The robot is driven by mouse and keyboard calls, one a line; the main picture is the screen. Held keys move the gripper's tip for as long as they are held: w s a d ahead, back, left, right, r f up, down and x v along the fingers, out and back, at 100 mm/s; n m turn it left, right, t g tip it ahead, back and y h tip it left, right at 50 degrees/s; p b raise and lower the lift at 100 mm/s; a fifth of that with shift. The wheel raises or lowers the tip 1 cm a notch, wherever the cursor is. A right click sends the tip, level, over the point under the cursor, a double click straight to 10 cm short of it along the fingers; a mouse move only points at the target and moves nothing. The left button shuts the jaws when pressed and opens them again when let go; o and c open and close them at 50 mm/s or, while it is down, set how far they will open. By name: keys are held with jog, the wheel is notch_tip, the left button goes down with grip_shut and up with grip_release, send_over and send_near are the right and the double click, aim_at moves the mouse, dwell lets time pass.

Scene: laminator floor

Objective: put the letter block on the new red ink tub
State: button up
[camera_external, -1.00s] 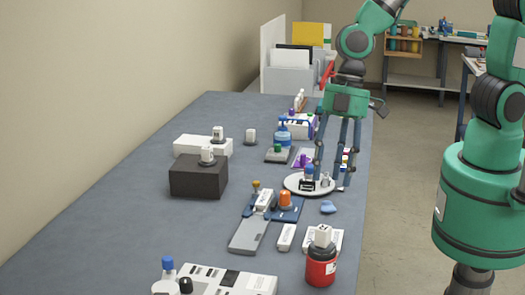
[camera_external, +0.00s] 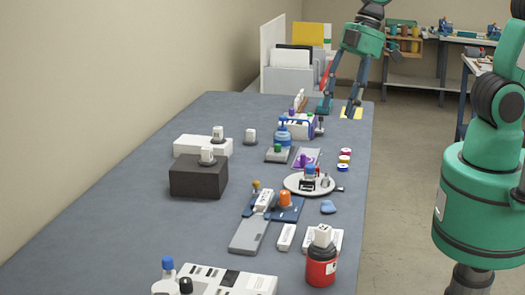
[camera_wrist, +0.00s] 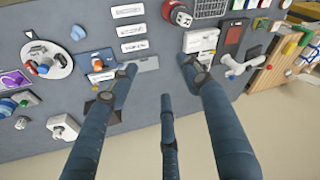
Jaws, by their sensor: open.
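A red tub (camera_external: 321,269) with a black top stands at the near right edge of the bench. My gripper (camera_external: 338,108) is at the far end of the bench, well away from the tub. In the wrist view my gripper (camera_wrist: 158,70) has its fingers spread, with nothing between them.
A round white plate (camera_external: 294,185) holds small items mid-bench. A black box (camera_external: 197,184) and a white box (camera_external: 190,147) stand at left. A grey tool (camera_external: 249,236) lies nearer.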

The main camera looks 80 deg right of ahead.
jog(key=s+d+r+m+t+h, duration=0.1)
jog(key=s+d+r+m, duration=0.2)
jog(key=s+d+r, duration=0.3)
jog(key=s+d+r+m+t+h, duration=0.1)
jog(key=s+d+r+m, duration=0.3)
jog(key=d, duration=0.9)
notch_tip(320, 180, up, 3)
jog(key=shift+s+r+m+t+h, duration=0.25)
jog(key=shift+s+t+h, duration=0.2)
jog(key=shift+s, duration=0.8)
jog(key=shift+f, duration=0.15)
notch_tip(320, 180, down, 6)
jog(key=b, duration=0.5)
jog(key=shift+r+b, duration=0.2)
jog(key=shift+b, duration=0.2)
